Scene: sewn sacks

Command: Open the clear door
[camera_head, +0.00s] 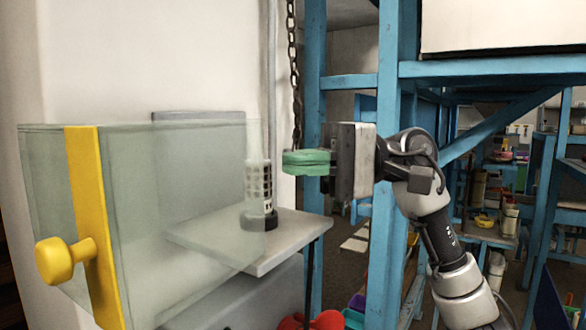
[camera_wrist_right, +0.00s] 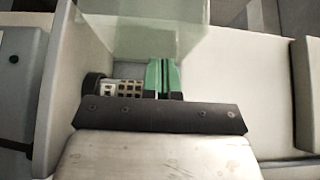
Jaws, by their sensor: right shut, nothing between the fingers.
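The clear door (camera_head: 180,200) is a see-through greenish panel at the left of the head view, with a yellow upright strip (camera_head: 92,200) and a round yellow knob (camera_head: 62,260) near its left end. A clear panel (camera_wrist_right: 140,38) also shows at the top of the right wrist view. My right gripper (camera_head: 290,162) has green fingers, shut and empty. It is to the right of the door's right edge, far from the knob. In the right wrist view the green fingers (camera_wrist_right: 162,76) lie side by side. My left gripper is in neither view.
A perforated cylinder with a black base (camera_head: 259,200) stands on a grey shelf (camera_head: 290,240) beside the door. A chain (camera_head: 292,70) hangs behind my gripper. Blue metal framing (camera_head: 390,80) stands behind my right arm. A red object (camera_head: 310,321) shows below.

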